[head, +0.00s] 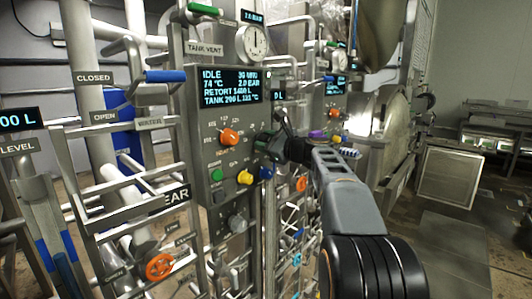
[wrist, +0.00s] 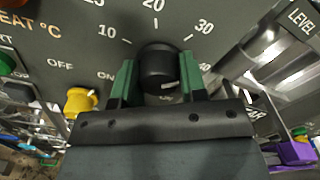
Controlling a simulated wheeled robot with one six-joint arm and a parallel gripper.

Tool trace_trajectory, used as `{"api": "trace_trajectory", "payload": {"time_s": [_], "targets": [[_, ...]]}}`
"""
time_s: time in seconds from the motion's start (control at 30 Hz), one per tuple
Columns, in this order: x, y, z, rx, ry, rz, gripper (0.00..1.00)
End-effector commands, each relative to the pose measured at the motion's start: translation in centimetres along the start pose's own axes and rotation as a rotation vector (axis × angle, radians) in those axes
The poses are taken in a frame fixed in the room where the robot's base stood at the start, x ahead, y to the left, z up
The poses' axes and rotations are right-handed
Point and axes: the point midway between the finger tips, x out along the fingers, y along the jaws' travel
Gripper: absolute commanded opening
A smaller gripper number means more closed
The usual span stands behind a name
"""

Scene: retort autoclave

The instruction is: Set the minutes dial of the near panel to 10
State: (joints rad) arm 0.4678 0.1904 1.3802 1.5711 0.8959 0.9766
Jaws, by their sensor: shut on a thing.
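The near panel (head: 205,160) is a grey box with a lit display (head: 230,88); its small top line begins with IDLE and seems to read 30 MIN. The minutes dial is a black round knob (wrist: 158,66) in the wrist view, with 10 at upper left, 20 above and 30 at upper right. A small pale mark shows low on the knob, right of its middle; its lower part is partly hidden. My gripper (wrist: 159,78) has its green fingers shut on the knob's two sides. In the head view, my gripper (head: 268,143) covers the dial.
An orange knob (head: 229,137) is left of my gripper. Pipes and a rail frame stand left. A second panel (head: 333,95) is behind, and a purple part (wrist: 290,152) lies lower right in the wrist view.

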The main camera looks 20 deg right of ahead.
Motion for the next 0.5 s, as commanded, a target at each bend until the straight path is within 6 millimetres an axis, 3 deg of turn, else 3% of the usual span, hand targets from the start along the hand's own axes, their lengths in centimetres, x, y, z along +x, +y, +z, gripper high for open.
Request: {"api": "trace_trajectory", "payload": {"time_s": [0.5], "targets": [[0.01, 0.13, -0.36, -0.491, 0.000, -0.001, 0.15]]}}
